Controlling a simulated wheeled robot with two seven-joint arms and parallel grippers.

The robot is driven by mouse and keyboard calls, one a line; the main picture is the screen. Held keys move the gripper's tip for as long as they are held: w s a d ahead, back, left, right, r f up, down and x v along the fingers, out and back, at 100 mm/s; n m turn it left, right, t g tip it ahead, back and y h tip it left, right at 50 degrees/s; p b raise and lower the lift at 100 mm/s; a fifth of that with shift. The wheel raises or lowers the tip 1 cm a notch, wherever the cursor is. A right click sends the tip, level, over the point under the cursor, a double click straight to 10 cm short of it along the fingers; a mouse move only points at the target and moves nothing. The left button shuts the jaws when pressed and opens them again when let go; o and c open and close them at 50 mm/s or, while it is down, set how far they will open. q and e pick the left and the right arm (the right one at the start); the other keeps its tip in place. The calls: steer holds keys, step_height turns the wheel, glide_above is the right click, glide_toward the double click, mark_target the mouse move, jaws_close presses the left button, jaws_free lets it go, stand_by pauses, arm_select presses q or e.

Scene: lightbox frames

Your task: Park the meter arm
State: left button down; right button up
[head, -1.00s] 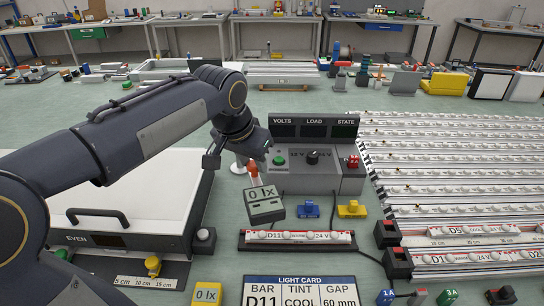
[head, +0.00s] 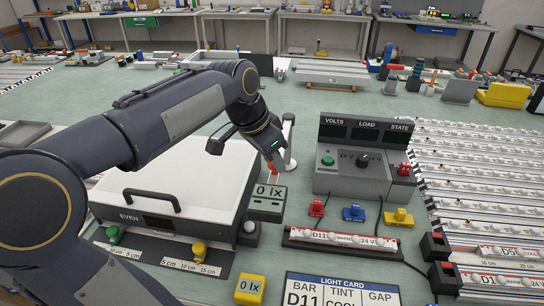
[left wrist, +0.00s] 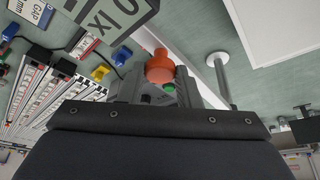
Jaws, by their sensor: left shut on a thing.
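The meter head (head: 268,197) is a grey box reading "0 lx", beside the right edge of the white-topped light box (head: 180,178). Its orange knob (head: 271,168) stands above it. A pale upright post (head: 290,138) on a round foot is just behind. My left gripper (head: 273,155) is shut on the orange knob; its fingertips are partly hidden by the wrist. In the left wrist view the orange knob (left wrist: 160,67) is close in front, with the display (left wrist: 118,14) and the post (left wrist: 221,80) on either side. My right gripper is not in view.
Bar D11 (head: 342,241) lies right of the meter. A grey control box (head: 350,175) and red, blue and yellow plugs stand behind it. More bars (head: 480,180) fill the right.

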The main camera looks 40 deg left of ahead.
arm_select(q)
steer(key=c, duration=1.1)
jaws_free()
steer(key=shift+r, duration=0.15)
steer(key=v, duration=0.7)
steer(key=shift+s+a+r+p, duration=0.1)
steer(key=shift+r+p, duration=0.2)
